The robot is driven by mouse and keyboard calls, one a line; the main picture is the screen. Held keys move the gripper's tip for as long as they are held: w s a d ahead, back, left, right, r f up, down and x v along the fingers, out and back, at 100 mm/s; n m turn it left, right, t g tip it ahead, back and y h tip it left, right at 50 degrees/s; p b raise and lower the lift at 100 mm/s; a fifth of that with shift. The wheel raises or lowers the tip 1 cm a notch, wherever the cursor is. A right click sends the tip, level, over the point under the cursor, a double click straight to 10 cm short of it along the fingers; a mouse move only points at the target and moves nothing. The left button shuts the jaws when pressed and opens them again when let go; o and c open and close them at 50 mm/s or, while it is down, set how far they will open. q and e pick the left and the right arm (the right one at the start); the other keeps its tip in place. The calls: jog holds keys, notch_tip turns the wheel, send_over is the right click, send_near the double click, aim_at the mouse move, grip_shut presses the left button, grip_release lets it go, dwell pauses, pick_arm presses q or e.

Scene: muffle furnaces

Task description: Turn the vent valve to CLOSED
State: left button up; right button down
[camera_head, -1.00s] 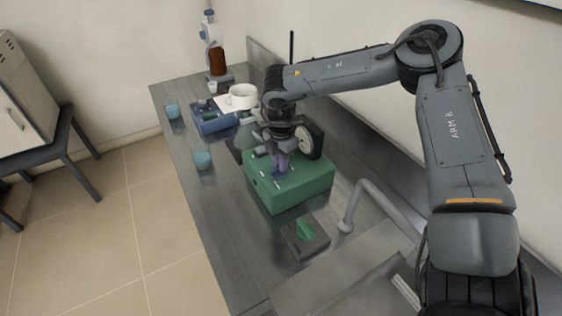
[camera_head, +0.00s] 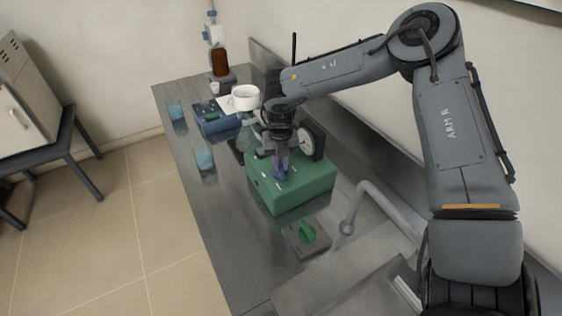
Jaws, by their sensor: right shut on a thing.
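A green box (camera_head: 310,187) stands on the steel bench with small pale marks on its top. My right gripper (camera_head: 281,172) points down onto the top of this box. It is shut on a small blue-purple knob there, mostly hidden by the fingers. A second candidate for the vent valve is a green handle (camera_head: 308,232) on a dark plate (camera_head: 293,240) in front of the box, apart from the gripper. I cannot read any OPEN or CLOSED label. My left gripper is not in view.
A round gauge (camera_head: 312,140) stands just behind the gripper. A curved tap (camera_head: 352,205) stands at the right. The bench's left front is clear.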

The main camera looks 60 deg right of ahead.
jog(key=shift+a+n, duration=0.15)
jog(key=shift+n, duration=1.75)
jog(key=shift+w, duration=0.1)
jog(key=c, duration=1.1)
grip_release()
notch_tip(320, 180, up, 11)
jog(key=p, duration=0.1)
jog(key=shift+p, duration=0.35)
